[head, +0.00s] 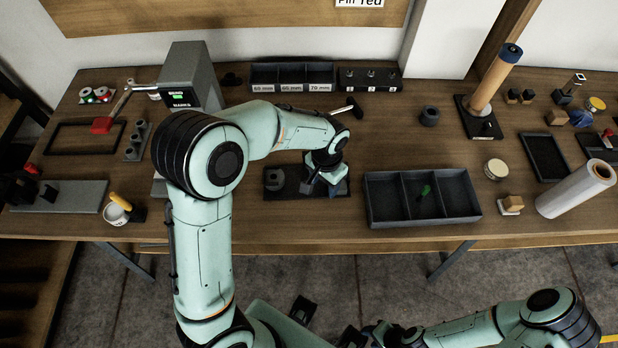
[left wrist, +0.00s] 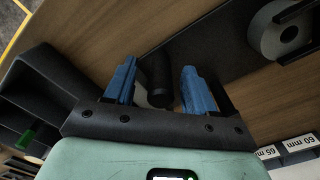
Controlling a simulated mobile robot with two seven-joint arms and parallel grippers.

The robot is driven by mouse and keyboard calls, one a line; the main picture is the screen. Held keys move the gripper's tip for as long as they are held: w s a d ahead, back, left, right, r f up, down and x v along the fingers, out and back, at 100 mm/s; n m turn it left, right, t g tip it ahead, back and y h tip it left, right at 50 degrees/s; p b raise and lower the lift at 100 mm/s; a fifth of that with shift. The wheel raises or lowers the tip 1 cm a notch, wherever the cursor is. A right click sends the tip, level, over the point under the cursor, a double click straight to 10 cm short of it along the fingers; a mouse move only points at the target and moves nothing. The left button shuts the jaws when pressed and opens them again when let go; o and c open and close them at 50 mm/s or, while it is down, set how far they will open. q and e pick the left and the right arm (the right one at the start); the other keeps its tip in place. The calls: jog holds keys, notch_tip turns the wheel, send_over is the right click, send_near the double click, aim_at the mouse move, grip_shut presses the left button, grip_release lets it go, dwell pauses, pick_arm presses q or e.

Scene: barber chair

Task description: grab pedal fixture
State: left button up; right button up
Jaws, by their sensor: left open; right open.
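A dark flat plate, which looks like the pedal fixture (head: 290,193), lies on the workbench with a grey round piece at its left end. It also shows in the left wrist view (left wrist: 228,50), with the grey ring-like piece (left wrist: 281,28) on it. My left gripper (head: 325,185) is low over the plate's right part and hides some of it. In the left wrist view its blue fingers (left wrist: 160,88) are open, with a black upright post (left wrist: 158,80) visible between them. I cannot tell whether they touch it. My right gripper (head: 382,334) is low at the bottom edge, away from the bench.
A three-compartment grey tray (head: 421,213) with a small green item stands right of the plate. Labelled bins (head: 292,88) stand behind it, with a black-headed tool (head: 350,107) nearby. A grey machine (head: 190,77) stands at the back left. A plastic roll (head: 576,188) lies at right.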

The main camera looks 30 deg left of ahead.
pick_arm(q)
jog(key=shift+f, duration=0.65)
grip_shut()
jog(key=shift+r, duration=0.1)
jog(key=shift+r, duration=0.1)
